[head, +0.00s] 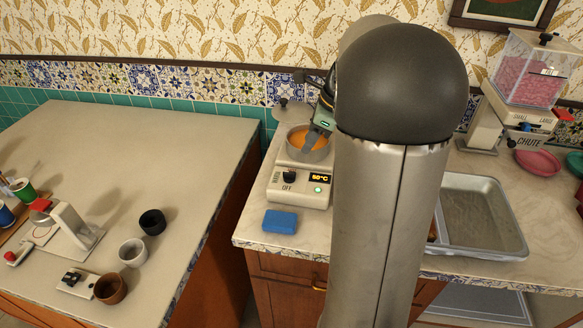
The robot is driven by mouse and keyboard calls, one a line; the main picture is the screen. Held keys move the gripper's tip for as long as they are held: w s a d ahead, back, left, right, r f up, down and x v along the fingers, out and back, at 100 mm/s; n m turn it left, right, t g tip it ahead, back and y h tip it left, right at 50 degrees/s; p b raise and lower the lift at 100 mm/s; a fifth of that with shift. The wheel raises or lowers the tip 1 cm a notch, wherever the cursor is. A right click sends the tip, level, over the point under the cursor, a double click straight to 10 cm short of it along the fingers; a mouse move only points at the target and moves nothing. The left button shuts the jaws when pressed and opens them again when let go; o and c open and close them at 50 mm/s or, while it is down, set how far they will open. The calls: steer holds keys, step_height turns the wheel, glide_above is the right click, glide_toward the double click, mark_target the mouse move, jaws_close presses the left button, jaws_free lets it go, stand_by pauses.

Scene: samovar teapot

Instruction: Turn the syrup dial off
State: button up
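The syrup dial (289,176) is a small black knob on the front of a cream warmer (300,198). An OFF label shows below it and another small label to its left; I cannot tell which way its pointer faces. Beside it, an orange display (319,178) reads 50°C, and a greenish-white light (318,190) shows beneath. A metal pan with orange contents (308,142) sits on the warmer. My gripper (322,124) is partly visible at the pan's right side, above and behind the dial and apart from it. My arm hides most of it, and its fingers are unclear.
A blue sponge (280,221) lies in front of the warmer. To the right are a grey sink (484,218) and a pink-filled dispenser (530,75). The left counter (150,140) holds several cups and a small press. A gap separates the counters.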

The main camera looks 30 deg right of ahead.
mark_target(289, 172)
steer(key=x, duration=1.1)
steer(key=shift+w+a+f, duration=0.1)
steer(key=shift+a+f, duration=0.05)
steer(key=shift+f, duration=0.2)
jaws_close()
